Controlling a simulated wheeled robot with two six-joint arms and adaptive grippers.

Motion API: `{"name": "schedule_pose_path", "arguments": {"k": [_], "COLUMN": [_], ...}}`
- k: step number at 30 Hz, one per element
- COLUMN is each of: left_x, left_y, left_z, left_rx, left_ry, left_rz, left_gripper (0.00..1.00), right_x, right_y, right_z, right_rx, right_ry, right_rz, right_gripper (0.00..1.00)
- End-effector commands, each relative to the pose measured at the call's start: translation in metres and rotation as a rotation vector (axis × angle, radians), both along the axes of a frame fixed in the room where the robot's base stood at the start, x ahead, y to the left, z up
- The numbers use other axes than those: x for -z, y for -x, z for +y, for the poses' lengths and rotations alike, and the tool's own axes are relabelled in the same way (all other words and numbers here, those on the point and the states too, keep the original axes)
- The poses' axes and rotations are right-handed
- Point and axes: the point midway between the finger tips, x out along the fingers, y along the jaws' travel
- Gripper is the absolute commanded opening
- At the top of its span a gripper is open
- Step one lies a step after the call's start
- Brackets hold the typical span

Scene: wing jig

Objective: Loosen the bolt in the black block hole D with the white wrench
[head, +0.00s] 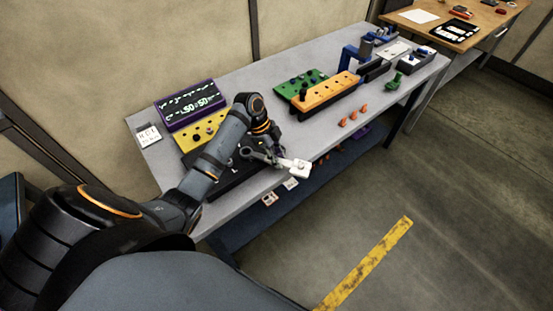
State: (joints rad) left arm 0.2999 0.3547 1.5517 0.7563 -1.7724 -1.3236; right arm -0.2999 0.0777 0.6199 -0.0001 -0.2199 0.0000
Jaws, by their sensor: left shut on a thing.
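The black block (238,177) lies near the front left edge of the grey table, partly hidden behind my left arm. My left gripper (277,155) is over the right end of the block, pointing down, shut on the white wrench (296,168). One end of the wrench sticks out to the right past the block near the table's front edge. I cannot tell whether the wrench touches a bolt. My right gripper is not in view.
A yellow block (203,130) and a purple-framed display (190,105) stand behind the black block. Green (305,84) and orange (325,92) blocks stand further right, with small orange pieces (343,122) in front. Blue fixtures (352,58) are at the far end.

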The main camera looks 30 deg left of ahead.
Motion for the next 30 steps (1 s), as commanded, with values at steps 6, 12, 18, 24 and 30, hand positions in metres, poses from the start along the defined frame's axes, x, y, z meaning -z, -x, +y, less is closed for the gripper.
{"name": "schedule_pose_path", "arguments": {"k": [6,12,18,24,30], "left_x": [-0.001,-0.001,-0.005,-0.006,-0.005], "left_y": [-0.006,-0.006,-0.014,-0.026,-0.03], "left_z": [0.001,0.001,0.003,0.006,0.008], "left_rx": [-0.052,-0.051,-0.12,-0.227,-0.262], "left_ry": [0.001,0.001,0.0,0.002,0.001], "left_rz": [-0.001,-0.001,0.0,-0.001,-0.001], "left_gripper": [0.0,0.0,0.0,0.0,0.0], "right_x": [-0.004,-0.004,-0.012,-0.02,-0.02], "right_y": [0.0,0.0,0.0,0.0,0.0], "right_z": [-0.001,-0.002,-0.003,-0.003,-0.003], "right_rx": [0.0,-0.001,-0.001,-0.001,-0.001], "right_ry": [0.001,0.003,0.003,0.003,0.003], "right_rz": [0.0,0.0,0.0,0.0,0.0], "right_gripper": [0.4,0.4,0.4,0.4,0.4]}}
